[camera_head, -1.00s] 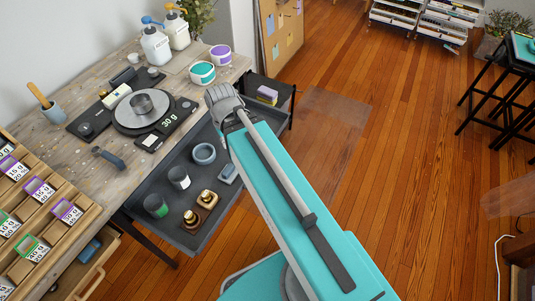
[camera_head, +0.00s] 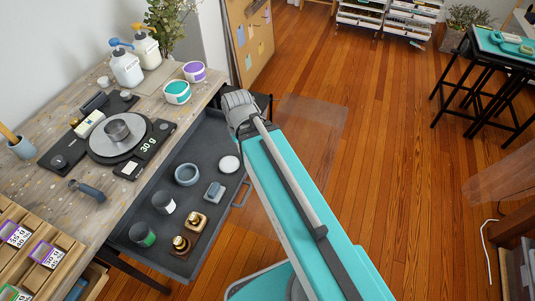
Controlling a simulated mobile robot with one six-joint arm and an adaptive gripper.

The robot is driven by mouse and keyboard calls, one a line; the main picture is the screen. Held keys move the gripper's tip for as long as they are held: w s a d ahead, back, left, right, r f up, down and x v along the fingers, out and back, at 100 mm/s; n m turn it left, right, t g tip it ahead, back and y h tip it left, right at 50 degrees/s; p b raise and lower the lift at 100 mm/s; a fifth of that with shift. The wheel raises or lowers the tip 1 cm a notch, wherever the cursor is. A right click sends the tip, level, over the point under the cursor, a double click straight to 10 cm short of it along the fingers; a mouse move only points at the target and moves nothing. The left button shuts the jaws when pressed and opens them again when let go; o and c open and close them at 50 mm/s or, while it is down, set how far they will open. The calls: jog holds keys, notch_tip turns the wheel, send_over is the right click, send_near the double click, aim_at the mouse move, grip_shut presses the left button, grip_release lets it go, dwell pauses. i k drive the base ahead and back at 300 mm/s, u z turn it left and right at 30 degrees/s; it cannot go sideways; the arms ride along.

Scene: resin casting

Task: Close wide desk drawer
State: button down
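The wide desk drawer (camera_head: 158,268) is a dark grey tray under the wooden desk (camera_head: 92,213). It stands pulled out towards the right, with its inside showing. A thin handle (camera_head: 242,194) shows at its outer right side. In it lie a grey-blue bowl, a white round lid, a small blue-grey block, two brown-and-gold bottles and two dark jars. My teal arm crosses the middle of the view, and its grey ribbed joint is close to the drawer's far right corner. My gripper is not visible. I cannot tell whether the arm touches the drawer.
On the desk stand a black scale (camera_head: 120,140) with a metal cup, two pump bottles and two tubs. A wooden rack (camera_head: 30,255) is at the lower left. A corkboard (camera_head: 248,38) stands behind the desk.

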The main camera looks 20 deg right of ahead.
aim_at(208, 139)
jog(key=z, duration=0.15)
jog(key=k, duration=1.4)
jog(key=u, duration=0.95)
jog(key=i, duration=1.05)
jog(key=z, duration=0.05)
